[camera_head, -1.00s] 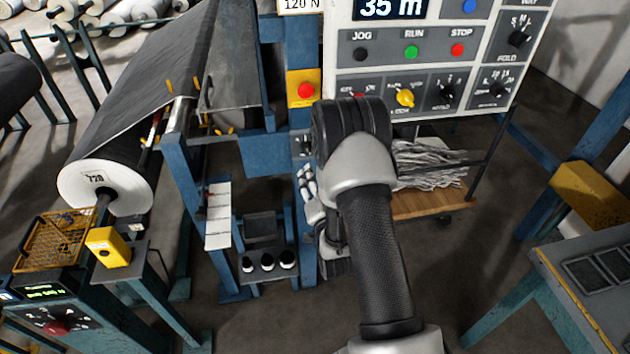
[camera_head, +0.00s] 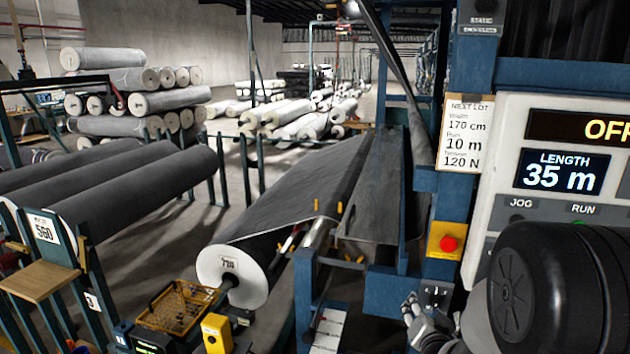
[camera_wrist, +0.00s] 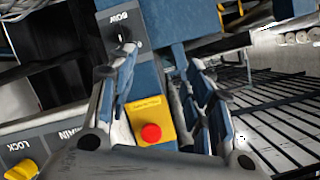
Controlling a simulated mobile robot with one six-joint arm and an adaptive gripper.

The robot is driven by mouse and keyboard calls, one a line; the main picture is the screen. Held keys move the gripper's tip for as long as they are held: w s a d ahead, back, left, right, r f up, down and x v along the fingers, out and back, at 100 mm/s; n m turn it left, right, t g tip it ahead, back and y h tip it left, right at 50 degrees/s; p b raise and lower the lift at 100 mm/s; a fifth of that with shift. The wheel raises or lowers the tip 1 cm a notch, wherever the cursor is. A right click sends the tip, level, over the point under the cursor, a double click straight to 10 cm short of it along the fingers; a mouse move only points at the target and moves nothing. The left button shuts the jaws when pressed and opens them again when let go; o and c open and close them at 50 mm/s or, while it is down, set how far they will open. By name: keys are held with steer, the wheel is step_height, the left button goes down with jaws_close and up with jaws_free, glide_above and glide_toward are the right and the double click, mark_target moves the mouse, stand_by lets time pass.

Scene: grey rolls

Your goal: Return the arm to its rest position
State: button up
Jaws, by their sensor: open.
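My arm (camera_head: 560,290) fills the lower right of the head view, with a large black rounded joint in front of the control panel. My gripper (camera_head: 410,306) shows small at the bottom of that view, below the yellow box with the red button (camera_head: 448,243). In the wrist view, my gripper (camera_wrist: 163,75) has its two fingers apart with nothing held between them. The yellow box with the red button (camera_wrist: 150,132) appears behind and between the fingers. A rotary switch (camera_wrist: 124,35) on a blue post is just beyond the left finger.
The control panel (camera_head: 510,215) reads 35 m and stands close to my arm. A machine with a dark fabric roll (camera_head: 205,262) stands left of it. A yellow wire basket (camera_head: 178,308) is at the lower left. Stacked grey rolls (camera_head: 130,100) lie farther back.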

steer(key=s+a+r+n+g+y, duration=0.1)
steer(key=s+a+r+n+g, duration=0.1)
steer(key=s+a+r, duration=0.35)
steer(key=s+a+r+n+g+y, duration=0.1)
steer(key=s+a+r+n+g, duration=0.15)
steer(key=s, duration=0.65)
steer(key=s+a+r+n+g, duration=0.1)
steer(key=s+n+g, duration=0.1)
steer(key=s, duration=0.7)
steer(key=s+a+r+n+g, duration=0.1)
steer(key=s+a+g, duration=0.1)
steer(key=s, duration=0.8)
steer(key=shift+s+n+y, duration=0.15)
steer(key=shift+n+y, duration=0.15)
steer(key=shift+n, duration=0.05)
